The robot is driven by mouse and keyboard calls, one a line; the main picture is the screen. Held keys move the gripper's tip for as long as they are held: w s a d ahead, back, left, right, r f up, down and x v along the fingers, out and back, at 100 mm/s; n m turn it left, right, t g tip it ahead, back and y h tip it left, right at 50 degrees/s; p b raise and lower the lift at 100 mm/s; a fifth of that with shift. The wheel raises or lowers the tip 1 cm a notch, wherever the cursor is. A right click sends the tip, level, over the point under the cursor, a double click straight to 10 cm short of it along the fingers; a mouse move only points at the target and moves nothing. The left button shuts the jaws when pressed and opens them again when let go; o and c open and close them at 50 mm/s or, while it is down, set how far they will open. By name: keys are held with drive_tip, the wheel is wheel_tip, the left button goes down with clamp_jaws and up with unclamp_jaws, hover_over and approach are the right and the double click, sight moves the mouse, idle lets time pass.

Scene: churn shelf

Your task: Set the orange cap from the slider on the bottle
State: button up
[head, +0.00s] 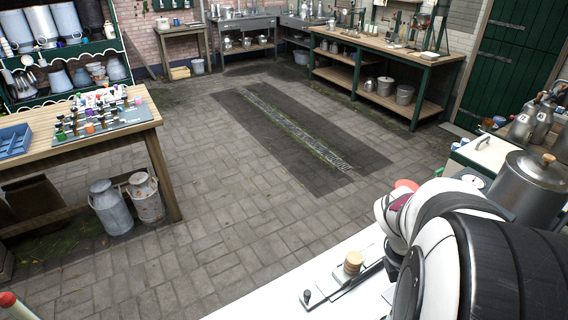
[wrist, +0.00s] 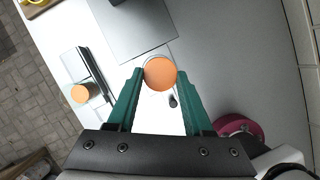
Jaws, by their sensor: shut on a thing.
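In the wrist view, my gripper (wrist: 160,82) has green fingers shut on the orange cap (wrist: 160,72), a round disc seen from above at the fingertips. A pale ring shows around the cap's edge; I cannot tell whether it is a bottle's rim below or something else, nor whether the cap touches it. The slider (wrist: 96,66), a dark rail on a pale base, lies to the left. A tan-orange round piece (wrist: 81,93) stands beside it. In the head view, this tan piece (head: 353,262) looks like a short stack. My arm hides the gripper there.
A grey plate (wrist: 135,28) lies beyond the fingertips. A small dark knob (wrist: 173,101) shows between the fingers. A maroon round thing (wrist: 240,128) is close to the right finger.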

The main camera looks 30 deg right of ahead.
drive_tip(key=shift+f, duration=0.15)
idle(0.5)
drive_tip(key=shift+f, duration=0.5)
drive_tip(key=shift+f, duration=0.45)
idle(0.5)
drive_tip(key=shift+f, duration=0.25)
drive_tip(key=o, duration=1.4)
drive_tip(key=shift+c, duration=0.2)
